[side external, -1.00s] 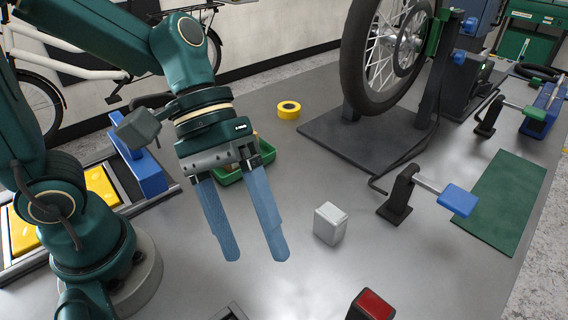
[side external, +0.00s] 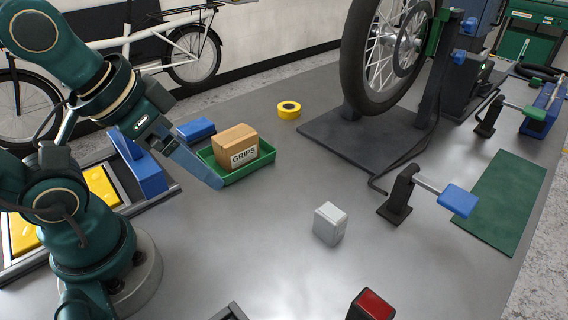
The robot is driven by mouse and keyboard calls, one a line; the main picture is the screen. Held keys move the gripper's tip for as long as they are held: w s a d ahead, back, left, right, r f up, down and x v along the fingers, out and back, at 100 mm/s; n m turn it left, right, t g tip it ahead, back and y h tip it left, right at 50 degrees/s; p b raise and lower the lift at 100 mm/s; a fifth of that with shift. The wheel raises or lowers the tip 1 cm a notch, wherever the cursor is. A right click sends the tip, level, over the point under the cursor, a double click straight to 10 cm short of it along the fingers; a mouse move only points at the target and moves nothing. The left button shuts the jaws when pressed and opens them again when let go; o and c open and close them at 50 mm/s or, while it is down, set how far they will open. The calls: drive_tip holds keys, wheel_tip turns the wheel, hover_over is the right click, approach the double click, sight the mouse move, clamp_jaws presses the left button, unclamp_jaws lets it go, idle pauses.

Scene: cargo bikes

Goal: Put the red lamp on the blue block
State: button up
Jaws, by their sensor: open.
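The red lamp (side external: 371,305), a dark housing with a red face, stands at the bottom edge of the view, partly cut off. A blue block (side external: 196,130) lies at the far left of the table, just behind the green tray. My gripper (side external: 213,182) is open with nothing seen between its fingers. It is seen nearly side-on, so one blue finger mostly covers the other. Its tips are at the tray's left front corner in the picture; I cannot tell whether they touch it. The lamp is well away, to the lower right.
A green tray (side external: 262,164) holds a cardboard box (side external: 236,146) marked GRIPS. A grey-white box (side external: 329,223) stands mid-table. Yellow tape (side external: 288,110) lies behind. A wheel stand (side external: 360,150), a crank with a blue pedal (side external: 458,200) and a green mat (side external: 505,200) occupy the right.

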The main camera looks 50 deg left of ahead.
drive_tip(key=w+d+r+n+g+h, duration=0.1)
drive_tip(key=w+d+r+n+g, duration=0.15)
drive_tip(key=w+d+r, duration=0.65)
drive_tip(key=g, duration=0.2)
hover_over(374, 307)
drive_tip(key=w+a, duration=0.4)
wheel_tip(374, 307, down, 12)
drive_tip(key=s+d+f, duration=0.1)
drive_tip(key=f, duration=0.1)
drive_tip(key=s+d+f+m, duration=0.1)
drive_tip(key=f, duration=0.1)
drive_tip(key=s+d+f+m+g+y, duration=0.1)
drive_tip(key=f, duration=0.1)
drive_tip(key=shift+s+d+f, duration=0.25)
drive_tip(key=shift+d+f, duration=0.15)
drive_tip(key=shift+s+d+f, duration=0.1)
drive_tip(key=shift+s+f, duration=0.1)
drive_tip(key=shift+f, duration=2.4)
